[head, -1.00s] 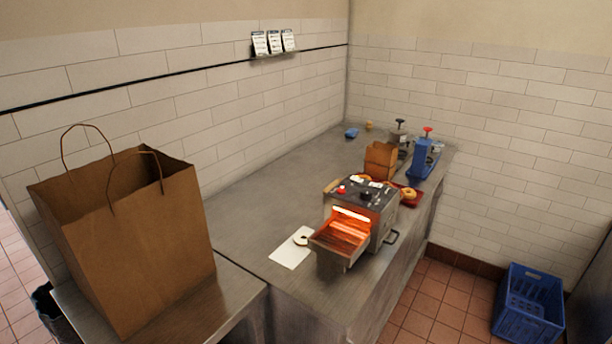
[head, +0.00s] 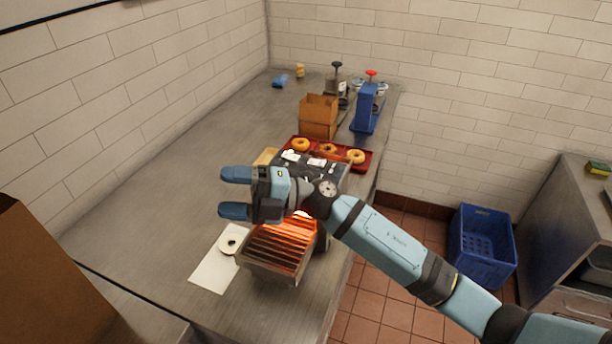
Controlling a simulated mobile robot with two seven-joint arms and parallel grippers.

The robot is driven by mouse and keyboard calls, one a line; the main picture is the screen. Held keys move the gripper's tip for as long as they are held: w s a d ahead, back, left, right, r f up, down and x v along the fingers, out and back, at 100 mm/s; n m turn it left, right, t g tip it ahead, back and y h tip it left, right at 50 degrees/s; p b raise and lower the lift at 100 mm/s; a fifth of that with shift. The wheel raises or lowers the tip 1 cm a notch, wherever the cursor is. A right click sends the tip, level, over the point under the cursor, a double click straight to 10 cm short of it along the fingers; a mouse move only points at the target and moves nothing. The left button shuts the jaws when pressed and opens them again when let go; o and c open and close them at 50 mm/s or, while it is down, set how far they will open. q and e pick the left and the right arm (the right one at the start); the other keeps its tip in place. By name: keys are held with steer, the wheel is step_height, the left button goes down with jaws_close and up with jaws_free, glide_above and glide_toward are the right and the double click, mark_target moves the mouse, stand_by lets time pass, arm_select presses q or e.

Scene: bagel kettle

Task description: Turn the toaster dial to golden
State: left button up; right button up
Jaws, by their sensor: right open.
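The toaster (head: 328,178) stands on the steel counter, its heating slots glowing orange and its slatted front tray (head: 275,252) sticking out toward me. My right gripper (head: 234,193) is open and empty, with its blue fingers pointing left above the toaster's left side. My right forearm and wrist cover much of the toaster's top, so the dial cannot be made out. My left gripper is not in view.
Behind the toaster are a red tray (head: 366,164) with bagels, a brown box (head: 318,117) and a blue press (head: 366,110). A paper bag (head: 40,290) stands at lower left. The counter's left part is clear.

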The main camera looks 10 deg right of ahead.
steer(key=w+n+g+h, duration=0.2)
steer(key=n+g+h, duration=0.2)
steer(key=n+h, duration=0.2)
steer(key=t+h, duration=0.2)
steer(key=h, duration=1.2)
glide_toward(306, 176)
steer(key=shift+m, duration=0.4)
steer(key=f+p, duration=0.1)
steer(key=f, duration=0.7)
steer(key=shift+s+a+f+p, duration=0.15)
steer(key=shift+s+a+p, duration=0.05)
steer(key=shift+p, duration=0.2)
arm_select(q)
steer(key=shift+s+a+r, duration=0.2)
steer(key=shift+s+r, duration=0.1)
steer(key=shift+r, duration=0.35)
arm_select(e)
steer(key=shift+f, duration=0.6)
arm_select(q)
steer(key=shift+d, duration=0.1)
arm_select(e)
steer(key=c, duration=0.9)
